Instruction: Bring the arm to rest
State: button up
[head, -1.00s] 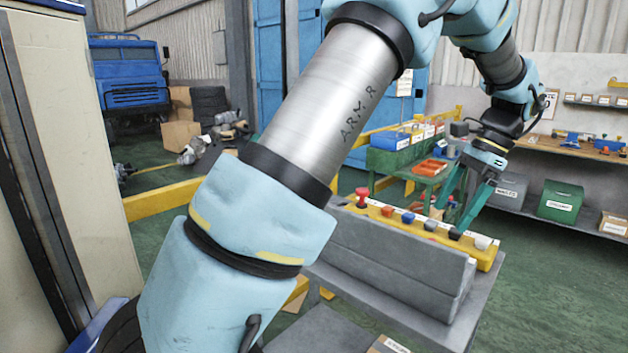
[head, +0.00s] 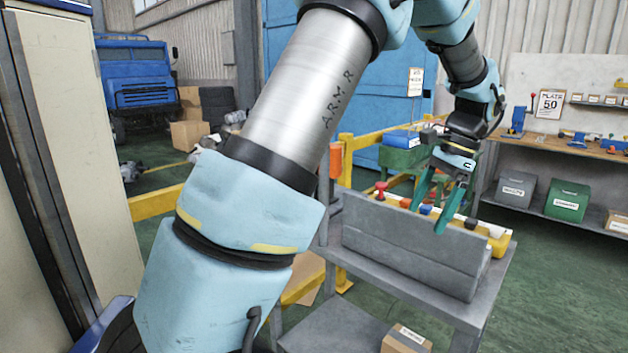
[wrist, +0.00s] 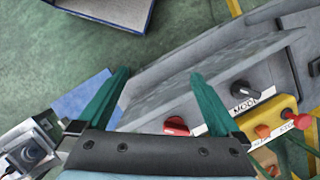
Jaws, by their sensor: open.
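My gripper (head: 434,202) is open and empty in the head view. My arm (head: 300,110) runs across the middle of the head view, bent at the elbow out of the top edge.
A yellow button box (head: 497,238) stands behind the console, partly hidden. A grey bin and a green bin (head: 567,201) sit under the wall bench at right. Yellow rails (head: 350,160) and a pale cabinet (head: 45,150) stand nearby. Green floor at right is clear.

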jog(key=w+a+f+n+h, duration=0.1)
jog(key=a+f+n, duration=0.15)
jog(key=a, duration=0.45)
jog(key=a+f+n+h, duration=0.1)
jog(key=a+n, duration=0.3)
jog(key=a, duration=0.4)
jog(key=s+a+f+n+t+h, duration=0.1)
jog(key=s+a+n, duration=0.2)
jog(key=a, duration=0.4)
jog(key=s+a+f+n+t, duration=0.1)
jog(key=s+a+f+n, duration=0.1)
jog(key=s+a+n, duration=0.2)
jog(key=a, duration=0.3)
jog(key=shift+a+f+n+h, duration=0.25)
jog(key=shift+a+n+h, duration=0.1)
jog(key=shift+h, duration=0.05)
jog(key=shift+s, duration=0.1)
